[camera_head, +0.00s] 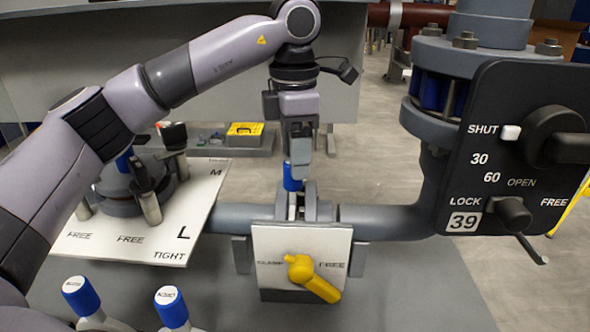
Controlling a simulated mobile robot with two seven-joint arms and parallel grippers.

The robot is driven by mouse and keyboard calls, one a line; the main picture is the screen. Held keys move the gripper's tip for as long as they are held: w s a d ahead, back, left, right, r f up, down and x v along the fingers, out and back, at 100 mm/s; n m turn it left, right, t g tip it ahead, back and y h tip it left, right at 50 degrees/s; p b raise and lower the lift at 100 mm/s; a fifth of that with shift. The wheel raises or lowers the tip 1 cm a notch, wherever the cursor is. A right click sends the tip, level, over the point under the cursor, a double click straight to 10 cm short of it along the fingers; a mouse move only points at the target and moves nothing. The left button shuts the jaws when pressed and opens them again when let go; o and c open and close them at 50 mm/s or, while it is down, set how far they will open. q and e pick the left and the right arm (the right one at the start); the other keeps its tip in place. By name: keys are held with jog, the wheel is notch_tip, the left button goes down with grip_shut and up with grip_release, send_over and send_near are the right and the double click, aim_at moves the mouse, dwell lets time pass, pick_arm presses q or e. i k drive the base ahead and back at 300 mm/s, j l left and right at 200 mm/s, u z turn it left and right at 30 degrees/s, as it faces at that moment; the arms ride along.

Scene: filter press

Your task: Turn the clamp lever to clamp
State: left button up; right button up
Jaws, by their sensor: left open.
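The yellow clamp lever (312,277) sits on a pale plate (275,240) at the lower centre. Its hub is near the plate's middle and its handle slants down to the right, below the word FREE. The word on the left of the plate is partly covered by the lever and seems to read CLAMP. My left gripper (301,150) points down above and behind the plate, apart from the lever, with its jaws open. A blue-topped part (292,178) shows just under its fingertips; I cannot tell whether they touch. My right gripper is not in view.
A black panel (520,110) with knobs and a lever stands at the right on a grey pipe (385,220). A white plate (150,230) marked FREE and TIGHT is at the left. Blue-capped bottles (172,306) stand at the lower left. The bench right of the clamp is clear.

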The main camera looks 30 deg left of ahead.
aim_at(301, 267)
jog(key=k, duration=1)
